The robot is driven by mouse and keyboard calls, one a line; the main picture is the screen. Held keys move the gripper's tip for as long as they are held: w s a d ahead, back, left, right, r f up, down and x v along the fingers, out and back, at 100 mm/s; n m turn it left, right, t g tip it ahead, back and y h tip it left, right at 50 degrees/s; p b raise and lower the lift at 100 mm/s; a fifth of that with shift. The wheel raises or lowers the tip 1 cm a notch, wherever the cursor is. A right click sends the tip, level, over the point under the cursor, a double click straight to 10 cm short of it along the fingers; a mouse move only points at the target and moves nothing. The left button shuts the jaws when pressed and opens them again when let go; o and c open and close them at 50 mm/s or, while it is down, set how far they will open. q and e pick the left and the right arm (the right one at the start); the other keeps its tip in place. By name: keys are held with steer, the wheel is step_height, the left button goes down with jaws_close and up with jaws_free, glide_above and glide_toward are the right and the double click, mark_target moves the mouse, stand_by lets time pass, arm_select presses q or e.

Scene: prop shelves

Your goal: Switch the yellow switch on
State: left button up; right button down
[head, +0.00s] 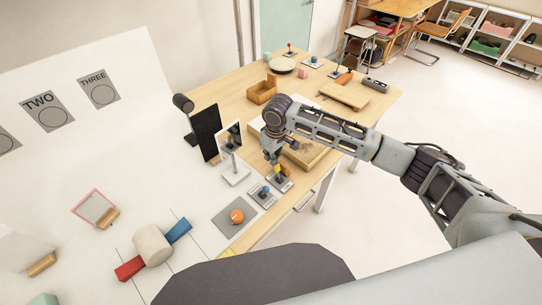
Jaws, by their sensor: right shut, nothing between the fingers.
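The yellow switch (278,173) has a short yellow lever on a small grey plate, near the front right edge of the wooden table. My right gripper (272,160) comes down from above, shut and empty, with its tips right at the top of the yellow lever. I cannot tell whether the tips touch it, and the gripper partly covers the lever. Which way the lever leans is too small to tell. My left gripper is out of view.
A blue switch (264,190) sits just beside the yellow one, and an orange ball-like thing (237,216) lies on a grey mat. A white stand (234,173) and a black upright panel (206,132) rise left of my gripper. A wooden tray (309,157) lies behind my wrist.

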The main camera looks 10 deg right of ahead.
mark_target(278, 164)
steer(key=s+t+p, duration=0.1)
steer(key=p, duration=0.1)
steer(key=s+d+r+t+y+p, duration=0.1)
steer(key=shift+s+d+y+p, duration=0.15)
steer(key=shift+d+y+p, duration=0.15)
steer(key=shift+p, duration=0.05)
steer(key=shift+s+d+r+t+y, duration=0.15)
steer(key=shift+s+t+y, duration=0.15)
steer(key=shift+t, duration=0.3)
arm_select(q)
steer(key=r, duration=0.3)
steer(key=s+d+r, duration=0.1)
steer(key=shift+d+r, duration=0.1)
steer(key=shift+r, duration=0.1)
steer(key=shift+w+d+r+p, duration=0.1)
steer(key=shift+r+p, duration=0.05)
steer(key=shift+p, duration=0.2)
arm_select(e)
steer(key=shift+w, duration=0.1)
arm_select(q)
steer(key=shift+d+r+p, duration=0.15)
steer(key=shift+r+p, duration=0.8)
arm_select(e)
steer(key=shift+r, duration=0.75)
